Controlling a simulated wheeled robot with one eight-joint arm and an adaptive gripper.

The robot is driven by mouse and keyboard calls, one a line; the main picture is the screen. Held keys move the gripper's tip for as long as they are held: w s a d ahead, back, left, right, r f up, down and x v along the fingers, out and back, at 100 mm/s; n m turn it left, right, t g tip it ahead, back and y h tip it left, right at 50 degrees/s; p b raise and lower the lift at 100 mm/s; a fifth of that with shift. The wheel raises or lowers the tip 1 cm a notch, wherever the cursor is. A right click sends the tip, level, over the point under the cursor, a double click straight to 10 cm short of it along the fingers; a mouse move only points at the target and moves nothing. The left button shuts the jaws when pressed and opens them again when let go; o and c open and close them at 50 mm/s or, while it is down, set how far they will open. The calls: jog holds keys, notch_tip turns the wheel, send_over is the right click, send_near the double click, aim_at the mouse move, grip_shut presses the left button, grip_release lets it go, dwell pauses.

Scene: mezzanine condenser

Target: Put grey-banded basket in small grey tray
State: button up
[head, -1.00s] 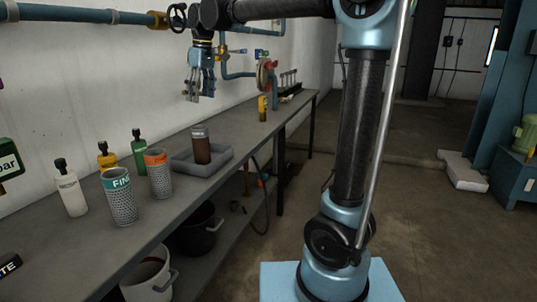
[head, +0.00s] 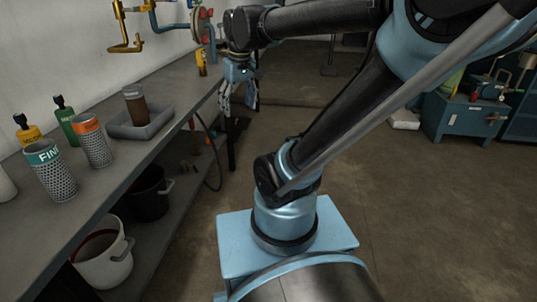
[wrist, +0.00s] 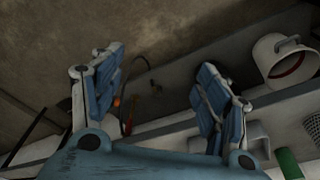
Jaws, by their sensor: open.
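Two perforated metal baskets stand nearer on the bench: one teal-banded (head: 52,172), one orange-banded (head: 94,142). My gripper (head: 240,102) is open and empty, right of the tray and apart from it, near the bench's front edge. In the wrist view my open fingers (wrist: 160,60) have nothing between them but floor and shelf behind.
A green bottle (head: 66,122) and a yellow bottle (head: 29,132) stand behind the baskets. Pipes run along the wall above the bench. A white bucket (head: 104,255) and a black pot (head: 150,194) sit on the lower shelf. Floor right of the bench is open.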

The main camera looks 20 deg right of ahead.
jog(key=s+d+f+m, duration=0.2)
jog(key=s+d+f, duration=0.2)
jog(key=f, duration=0.3)
jog(key=s+d+f+m, duration=0.2)
jog(key=s+d+f, duration=0.1)
jog(key=s+f, duration=0.3)
jog(key=shift+s+d+f+h, duration=0.25)
jog(key=shift+d+f+h, duration=0.1)
jog(key=shift+f, duration=0.25)
